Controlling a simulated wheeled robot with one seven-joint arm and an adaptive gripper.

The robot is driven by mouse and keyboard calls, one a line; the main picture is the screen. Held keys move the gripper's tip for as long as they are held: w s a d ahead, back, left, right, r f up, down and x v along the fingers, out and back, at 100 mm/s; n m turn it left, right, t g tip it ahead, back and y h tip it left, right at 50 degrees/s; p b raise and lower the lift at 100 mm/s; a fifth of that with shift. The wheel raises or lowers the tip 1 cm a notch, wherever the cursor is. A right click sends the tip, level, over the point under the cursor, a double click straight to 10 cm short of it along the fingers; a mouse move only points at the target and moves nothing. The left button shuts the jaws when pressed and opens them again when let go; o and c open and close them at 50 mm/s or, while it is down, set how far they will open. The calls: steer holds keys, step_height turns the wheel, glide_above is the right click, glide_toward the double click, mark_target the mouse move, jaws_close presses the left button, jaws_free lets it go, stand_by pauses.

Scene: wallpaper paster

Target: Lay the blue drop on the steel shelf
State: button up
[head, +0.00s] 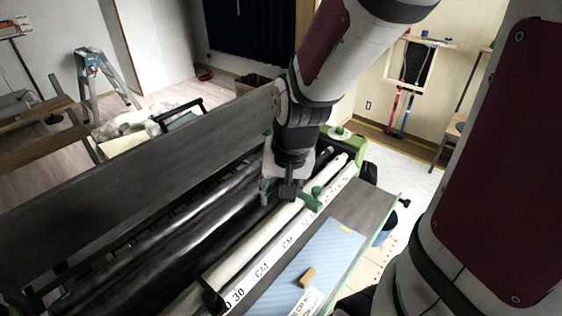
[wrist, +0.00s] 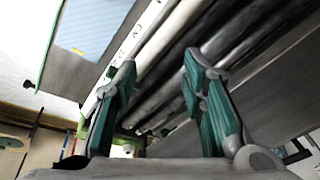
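A light blue sheet (head: 322,258), likely the blue drop, lies on a grey flat shelf (head: 366,208) at the machine's front side. A small yellow mark shows at its far end. The sheet also shows at the wrist view's upper left (wrist: 92,22). A longer grey metal panel (head: 120,200) runs along the machine's other side; I cannot tell which surface is the steel shelf. My gripper (head: 290,193) is over the rollers, apart from the sheet. In the wrist view its green-padded fingers (wrist: 158,68) are spread, with nothing held between them.
A pale roller (head: 250,250) and dark rollers (head: 170,230) lie between the shelf and panel, beside a white measuring strip (head: 290,247). A tan block (head: 307,277) rests on the sheet. A stepladder (head: 100,75) stands at the back left. My arm hides part of the machine.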

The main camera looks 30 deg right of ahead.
steer(key=s+a+r+n+t, duration=0.1)
steer(key=s+a+r+n, duration=0.1)
steer(key=r, duration=0.6)
steer(key=s+a+r+n+t, duration=0.1)
steer(key=s+a+r+n, duration=0.2)
steer(key=s+r, duration=0.4)
steer(key=shift+s+a+r+n+t, duration=0.25)
steer(key=shift+r+n, duration=0.25)
steer(key=shift+n, duration=0.4)
steer(key=shift+d, duration=0.1)
steer(key=w+f+b, duration=0.3)
steer(key=w+b, duration=0.1)
steer(key=shift+w+f, duration=0.2)
steer(key=shift+f, duration=0.2)
